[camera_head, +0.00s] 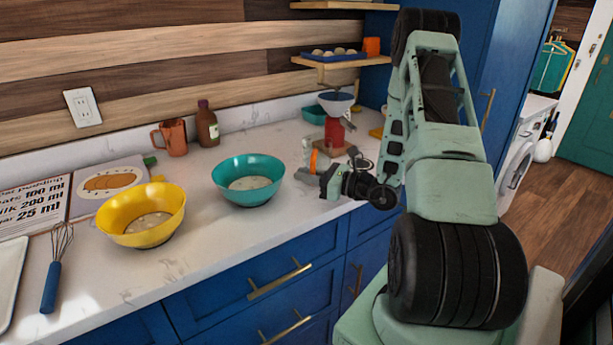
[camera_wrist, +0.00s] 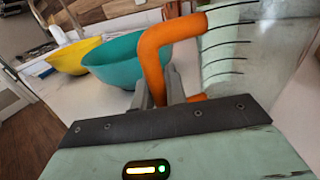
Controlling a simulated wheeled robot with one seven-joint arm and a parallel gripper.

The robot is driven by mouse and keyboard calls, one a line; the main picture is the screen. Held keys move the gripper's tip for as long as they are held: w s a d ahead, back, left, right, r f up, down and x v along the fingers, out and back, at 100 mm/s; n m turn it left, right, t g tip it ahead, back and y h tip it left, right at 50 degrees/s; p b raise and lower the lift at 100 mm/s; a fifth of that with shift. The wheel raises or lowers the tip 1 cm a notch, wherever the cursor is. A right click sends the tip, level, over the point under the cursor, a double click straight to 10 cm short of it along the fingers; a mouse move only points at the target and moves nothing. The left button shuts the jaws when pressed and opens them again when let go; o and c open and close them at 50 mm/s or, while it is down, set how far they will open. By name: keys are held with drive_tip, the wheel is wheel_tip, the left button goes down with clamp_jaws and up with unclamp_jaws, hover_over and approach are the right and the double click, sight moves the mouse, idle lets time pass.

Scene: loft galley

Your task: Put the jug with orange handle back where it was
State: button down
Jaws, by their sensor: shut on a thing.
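The jug with the orange handle shows in the wrist view, with its orange handle (camera_wrist: 153,55) close up and its clear body (camera_wrist: 225,45) with dark measuring lines at the right. My gripper (camera_wrist: 172,92) is shut on the handle. In the head view my gripper (camera_head: 318,172) is at the counter's front edge, right of the teal bowl. There the jug (camera_head: 313,158) is small and partly hidden by the gripper. I cannot tell whether its base touches the counter.
A teal bowl (camera_head: 248,192) and a yellow bowl (camera_head: 142,232) stand to the left on the white counter (camera_head: 200,262). A copper-coloured mug (camera_head: 174,138) and brown bottle (camera_head: 207,127) stand by the wall. A red kitchen scale (camera_head: 334,137) stands behind the gripper. A whisk (camera_head: 55,270) lies far left.

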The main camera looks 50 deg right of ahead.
drive_tip(key=shift+f, duration=0.2)
drive_tip(key=shift+f, duration=0.2)
drive_tip(key=c, duration=1.4)
unclamp_jaws()
drive_tip(key=shift+c, duration=0.2)
drive_tip(key=shift+r, duration=0.1)
